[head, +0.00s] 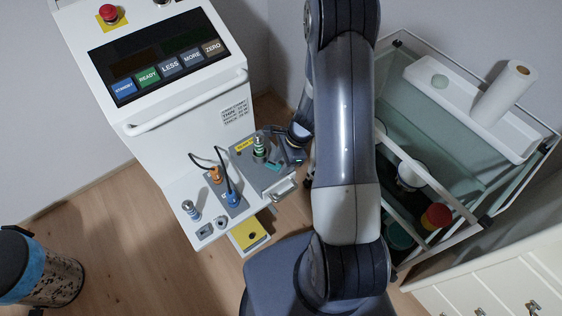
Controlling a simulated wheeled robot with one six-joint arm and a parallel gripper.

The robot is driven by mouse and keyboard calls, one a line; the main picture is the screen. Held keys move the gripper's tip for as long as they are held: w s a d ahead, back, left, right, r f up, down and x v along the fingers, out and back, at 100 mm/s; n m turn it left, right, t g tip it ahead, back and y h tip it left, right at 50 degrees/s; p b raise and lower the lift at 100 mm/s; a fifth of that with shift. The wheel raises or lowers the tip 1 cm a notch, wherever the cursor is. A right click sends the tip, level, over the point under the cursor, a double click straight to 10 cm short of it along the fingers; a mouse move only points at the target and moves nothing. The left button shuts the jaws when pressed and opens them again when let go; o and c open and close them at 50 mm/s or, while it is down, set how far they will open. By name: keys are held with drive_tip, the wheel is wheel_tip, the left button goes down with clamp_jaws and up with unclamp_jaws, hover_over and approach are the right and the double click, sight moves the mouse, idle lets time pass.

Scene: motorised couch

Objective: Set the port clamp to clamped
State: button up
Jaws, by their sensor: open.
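A grey plate (252,173) with a yellow label sits at the right side of the white machine's lower shelf. A green-and-white banded port fitting (259,147) stands upright on it. A small teal piece (272,166), which looks like the port clamp's lever, lies just in front of the fitting; its setting is too small to read. My gripper (288,157) is open at the plate's right edge, close to the fitting and the teal piece. I cannot tell whether it touches either. Part of the gripper is dark against the plate and hard to make out.
The machine's panel (160,62) has labelled buttons and a red stop knob (108,13). Dark cables loop beside orange (214,175) and blue (234,198) connectors left of the plate. A glass-sided cart (455,135) stands right of my arm. A bin (40,275) is at lower left.

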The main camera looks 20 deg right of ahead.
drive_tip(key=shift+c, duration=0.3)
clamp_jaws()
drive_tip(key=shift+w+d+n+g, duration=0.2)
drive_tip(key=shift+w+n+g, duration=0.15)
drive_tip(key=shift+n, duration=0.65)
drive_tip(key=shift+o, duration=0.3)
unclamp_jaws()
drive_tip(key=v, duration=1)
drive_tip(key=shift+d+r, duration=0.2)
drive_tip(key=shift+r, duration=0.15)
